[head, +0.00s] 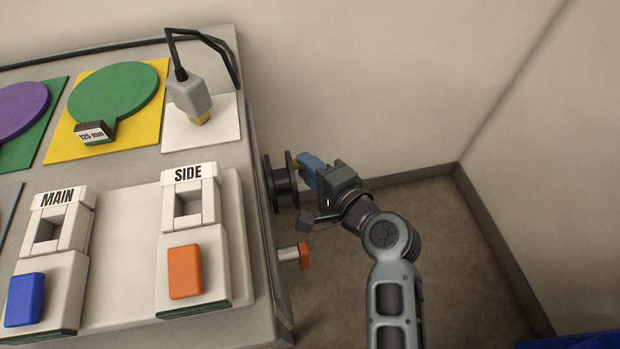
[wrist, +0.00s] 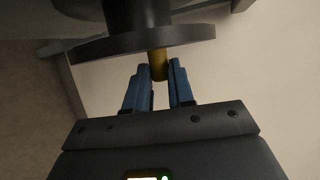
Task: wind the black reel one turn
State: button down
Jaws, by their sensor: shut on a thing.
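The black reel (head: 282,182) is mounted on the right side of the cart, and its round flange also shows in the wrist view (wrist: 115,45). A brass-coloured crank handle (wrist: 158,66) sticks out from the flange. My gripper (head: 303,166) is at the reel's right side, with its blue fingers around the handle. In the wrist view my gripper (wrist: 161,75) is shut on the handle, with one finger on each side of it. The handle's tip lies between the fingers. The reel's cart side is partly hidden.
Below the reel, an orange-tipped knob (head: 303,256) juts from the cart's side (head: 262,215). On the cart top are the SIDE block (head: 190,172), MAIN block (head: 57,197), a grey plug (head: 190,95) with a black cable and a green disc (head: 115,88). Open floor lies right of the cart.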

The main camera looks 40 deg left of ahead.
jog(key=shift+r+y+b, duration=0.1)
jog(key=shift+y+b, duration=0.3)
jog(key=shift+b, duration=0.4)
jog(key=c, duration=1)
grip_release()
jog(key=shift+o, duration=0.2)
jog(key=shift+d, duration=0.15)
jog(key=v, duration=0.7)
jog(key=shift+d, duration=0.25)
jog(key=shift+s, duration=0.15)
